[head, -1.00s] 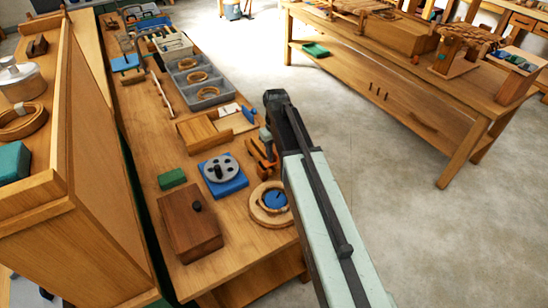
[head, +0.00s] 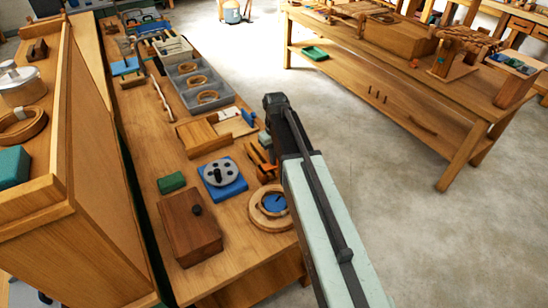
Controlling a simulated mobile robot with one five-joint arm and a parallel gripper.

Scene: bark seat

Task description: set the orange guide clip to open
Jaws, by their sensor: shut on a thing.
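The orange guide clip (head: 258,157) is a small orange-brown piece with dark parts. It sits on the wooden bench to the left of my arm, between the blue square plate and the arm. My arm reaches up from the bottom right, and its dark elbow stands above the bench's right edge. My gripper (head: 265,142) hangs below that elbow, small and partly hidden by the arm. It is shut on the orange guide clip. The fingertips and the clip's exact setting are too small and covered to make out.
Near the clip are a blue plate with a grey disc (head: 221,175), a wooden ring with a blue centre (head: 270,205), a lidded wooden box (head: 190,228) and a green block (head: 171,183). A grey tray (head: 200,88) stands farther back. Open floor lies right of the bench.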

